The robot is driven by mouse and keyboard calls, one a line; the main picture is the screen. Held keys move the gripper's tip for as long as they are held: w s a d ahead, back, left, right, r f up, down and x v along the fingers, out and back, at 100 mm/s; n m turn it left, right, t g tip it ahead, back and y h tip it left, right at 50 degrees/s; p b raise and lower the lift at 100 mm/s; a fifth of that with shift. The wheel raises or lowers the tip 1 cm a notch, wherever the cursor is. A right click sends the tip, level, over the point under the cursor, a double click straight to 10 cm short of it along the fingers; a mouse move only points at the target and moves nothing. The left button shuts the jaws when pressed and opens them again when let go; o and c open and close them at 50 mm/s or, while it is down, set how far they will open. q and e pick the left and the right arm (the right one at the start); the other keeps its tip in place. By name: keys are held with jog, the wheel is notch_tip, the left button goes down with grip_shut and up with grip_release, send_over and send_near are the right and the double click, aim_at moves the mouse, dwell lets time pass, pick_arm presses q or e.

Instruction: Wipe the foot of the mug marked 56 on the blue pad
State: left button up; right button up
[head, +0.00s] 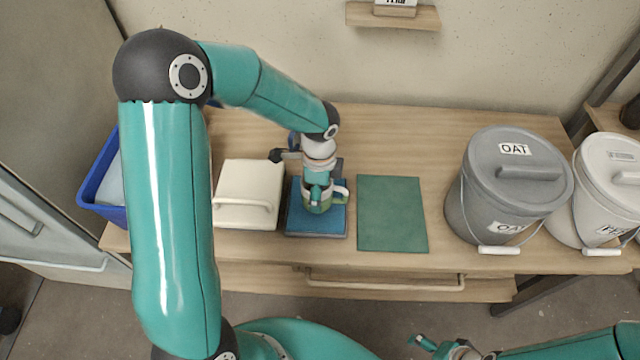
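The blue pad (330,224) lies in a dark tray near the front of the bench. A green and white mug (325,205) is upright over the pad, with its handle to the right. I cannot read a mark on it, nor tell whether its foot touches the pad. My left gripper (317,190) reaches down from above and appears shut on the mug, with one teal finger against its near side. The other finger is hidden. My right gripper (430,345) is low at the front, away from the bench; its opening is unclear.
A cream box with a handle (250,180) stands left of the pad, and a blue bin (97,190) is farther left. A flat green mat (392,215) lies right of the pad. A grey lidded OAT bucket (500,190) and a white bucket (590,200) stand at the right.

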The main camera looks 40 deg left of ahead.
pick_arm(q)
jog(key=shift+s+d+f+b, duration=0.1)
jog(key=shift+s+d+b, duration=0.15)
jog(key=shift+s+d, duration=0.35)
jog(key=shift+s+d+b, duration=0.25)
jog(key=shift+s, duration=0.6)
jog(key=shift+w+a+p, duration=0.35)
jog(key=shift+w, duration=0.2)
jog(key=shift+w+a+p, duration=0.4)
jog(key=shift+w+a, duration=0.1)
jog(key=shift+w, duration=0.35)
jog(key=shift+w+a+p, duration=0.35)
jog(key=shift+w+a, duration=0.2)
jog(key=shift+w, duration=0.3)
jog(key=shift+w+a+p, duration=0.4)
jog(key=shift+w+a, duration=0.1)
jog(key=shift+w, duration=0.35)
jog(key=shift+s+d+b, duration=0.35)
jog(key=shift+s+d, duration=0.05)
jog(key=shift+s, duration=0.2)
jog(key=shift+s+d+b, duration=0.35)
jog(key=shift+s+d, duration=0.15)
jog(key=shift+s, duration=0.3)
jog(key=shift+s+d+b, duration=0.3)
jog(key=shift+s+d, duration=0.15)
jog(key=shift+s, duration=0.35)
jog(key=shift+s+d+b, duration=0.35)
jog(key=shift+s+d, duration=0.15)
jog(key=shift+s, duration=0.3)
